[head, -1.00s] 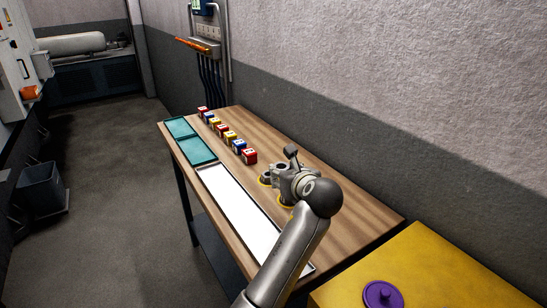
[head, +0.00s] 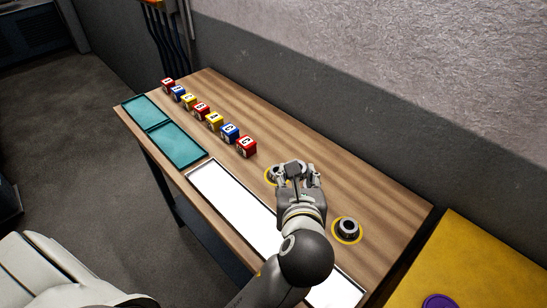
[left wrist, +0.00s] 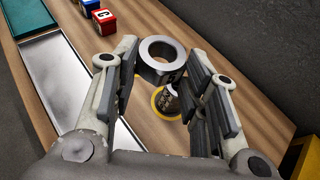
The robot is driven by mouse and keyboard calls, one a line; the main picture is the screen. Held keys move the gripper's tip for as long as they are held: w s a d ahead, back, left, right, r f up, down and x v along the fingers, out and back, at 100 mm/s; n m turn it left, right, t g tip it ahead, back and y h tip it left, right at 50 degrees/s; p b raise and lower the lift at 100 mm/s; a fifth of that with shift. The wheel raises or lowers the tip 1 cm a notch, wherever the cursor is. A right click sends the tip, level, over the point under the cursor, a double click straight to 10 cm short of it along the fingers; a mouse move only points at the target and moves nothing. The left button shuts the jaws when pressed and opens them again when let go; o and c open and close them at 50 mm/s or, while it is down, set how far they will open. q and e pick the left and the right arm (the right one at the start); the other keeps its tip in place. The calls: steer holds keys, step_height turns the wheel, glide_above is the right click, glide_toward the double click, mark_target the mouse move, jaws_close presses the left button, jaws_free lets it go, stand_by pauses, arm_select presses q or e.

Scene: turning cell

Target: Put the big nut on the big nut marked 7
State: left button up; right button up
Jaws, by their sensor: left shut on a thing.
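My left gripper (head: 290,172) is over the table. In the left wrist view its fingers (left wrist: 168,62) are shut on a big grey metal nut (left wrist: 160,70) with a round hole, hole upward. Behind and below it, partly covered, another metal nut (left wrist: 168,100) stands in a yellow ring on the table. In the head view that yellow ring (head: 268,180) shows at the gripper's left. A further grey nut (head: 347,227) stands in a yellow ring to the right of the gripper, apart from it. I cannot read a 7 on any nut. My right gripper is not in view.
A row of several red, blue and yellow marked cubes (head: 214,121) runs along the wooden table (head: 330,180). Two teal trays (head: 178,146) and a long white tray (head: 228,200) lie along its front edge. A yellow surface (head: 480,262) with a purple object (head: 438,300) is at the right.

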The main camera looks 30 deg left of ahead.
arm_select(q)
steer(key=w+a+f, duration=0.8)
steer(key=shift+w+a, duration=0.1)
steer(key=shift+w, duration=0.3)
steer(key=shift+w+a+f, duration=0.2)
steer(key=shift+w+f, duration=0.15)
steer(key=shift+f, duration=0.1)
steer(key=f, duration=0.3)
steer(key=shift+w+a+f, duration=0.2)
steer(key=shift+a+f, duration=0.05)
steer(key=shift+f, duration=0.15)
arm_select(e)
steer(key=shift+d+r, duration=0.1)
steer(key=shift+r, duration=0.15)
arm_select(q)
steer(key=shift+f, duration=0.1)
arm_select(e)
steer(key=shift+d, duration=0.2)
arm_select(q)
steer(key=o, duration=1.1)
steer(key=shift+f, duration=0.1)
steer(key=shift+o, duration=0.2)
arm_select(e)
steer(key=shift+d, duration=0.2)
